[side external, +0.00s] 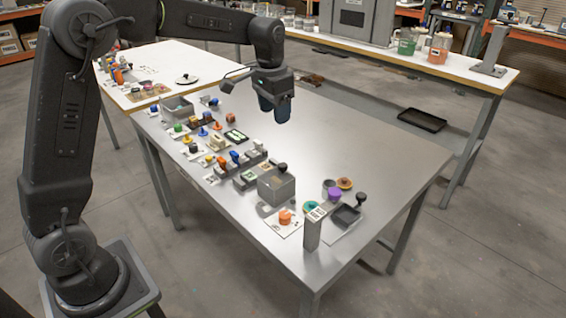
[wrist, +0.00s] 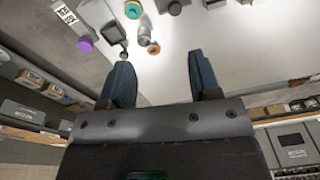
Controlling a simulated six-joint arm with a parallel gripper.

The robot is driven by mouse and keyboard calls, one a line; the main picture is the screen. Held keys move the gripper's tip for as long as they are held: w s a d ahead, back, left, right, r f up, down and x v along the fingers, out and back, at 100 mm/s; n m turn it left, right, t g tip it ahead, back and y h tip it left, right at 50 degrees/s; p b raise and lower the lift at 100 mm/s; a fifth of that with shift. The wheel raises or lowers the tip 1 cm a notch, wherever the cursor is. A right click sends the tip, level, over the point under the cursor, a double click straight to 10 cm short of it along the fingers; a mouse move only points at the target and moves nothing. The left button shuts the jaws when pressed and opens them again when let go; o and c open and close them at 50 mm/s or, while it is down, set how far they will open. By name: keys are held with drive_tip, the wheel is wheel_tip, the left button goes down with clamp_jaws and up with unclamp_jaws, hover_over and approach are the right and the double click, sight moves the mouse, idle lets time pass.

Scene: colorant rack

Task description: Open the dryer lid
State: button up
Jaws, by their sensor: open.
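My gripper (side external: 275,108) hangs above the far part of the metal table, with its dark blue fingers pointing down. In the wrist view its two fingers (wrist: 161,75) are spread apart with nothing between them. A grey box with a dark knob on top (side external: 276,186) stands near the table's front left edge; it may be the dryer, but I cannot be sure. Its top looks closed. My gripper is well behind and above this box, not touching it. No label names the dryer, and I cannot identify the lid with certainty in the wrist view.
A grey upright post (side external: 312,228), a purple cup (side external: 334,194) and a black-handled tray (side external: 347,214) stand near the front corner. Several small colored items line the left edge. The right half of the metal table (side external: 370,150) is clear.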

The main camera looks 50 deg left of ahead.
drive_tip(key=g, duration=0.1)
hover_over(283, 164)
wheel_tip(283, 164, down, 5)
wheel_tip(283, 164, down, 14)
drive_tip(key=shift+d+f, duration=0.1)
drive_tip(key=shift+f, duration=0.05)
clamp_jaws()
idle(0.5)
